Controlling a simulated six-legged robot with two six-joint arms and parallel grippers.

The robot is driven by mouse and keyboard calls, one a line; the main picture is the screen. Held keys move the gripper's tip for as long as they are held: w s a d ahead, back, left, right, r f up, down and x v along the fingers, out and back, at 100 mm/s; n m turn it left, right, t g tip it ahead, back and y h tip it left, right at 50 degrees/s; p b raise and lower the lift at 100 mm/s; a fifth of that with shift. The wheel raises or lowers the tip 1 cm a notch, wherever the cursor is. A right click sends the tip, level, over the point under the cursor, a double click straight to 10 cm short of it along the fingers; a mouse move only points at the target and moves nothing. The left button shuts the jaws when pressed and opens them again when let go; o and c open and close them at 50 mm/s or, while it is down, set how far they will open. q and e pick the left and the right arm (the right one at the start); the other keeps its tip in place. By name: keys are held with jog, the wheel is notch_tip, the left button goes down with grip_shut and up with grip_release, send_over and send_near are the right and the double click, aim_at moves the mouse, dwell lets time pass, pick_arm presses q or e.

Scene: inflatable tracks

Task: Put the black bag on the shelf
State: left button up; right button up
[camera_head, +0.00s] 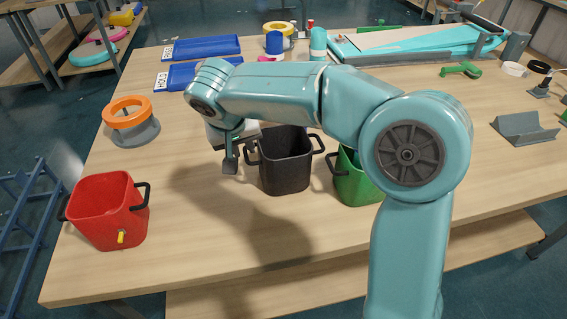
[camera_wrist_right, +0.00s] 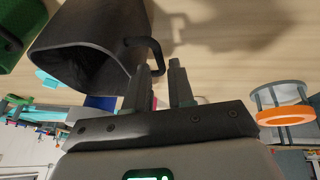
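The black bag (camera_head: 285,172) stands upright on the wooden table, an open-topped bin-like bag with a handle on each side. It also shows at the upper left of the right wrist view (camera_wrist_right: 75,40). My right gripper (camera_head: 238,158) points down at the bag's left handle. In the wrist view its two fingers (camera_wrist_right: 163,75) are apart, with the black handle (camera_wrist_right: 143,42) reaching to and partly between them. I cannot tell whether they touch it. My left gripper is not in view. A wooden shelf board (camera_head: 350,285) shows below the table's front edge.
A red bag (camera_head: 108,212) stands at the table's left; a green bag (camera_head: 352,180) is close right of the black one, partly behind my arm. An orange-ringed grey holder (camera_head: 130,120) and blue trays (camera_head: 202,47) lie behind. The table's front middle is clear.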

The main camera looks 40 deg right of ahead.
aim_at(246, 152)
jog(key=x, duration=0.4)
jog(key=shift+f, duration=0.15)
jog(key=shift+a, duration=0.1)
grip_shut()
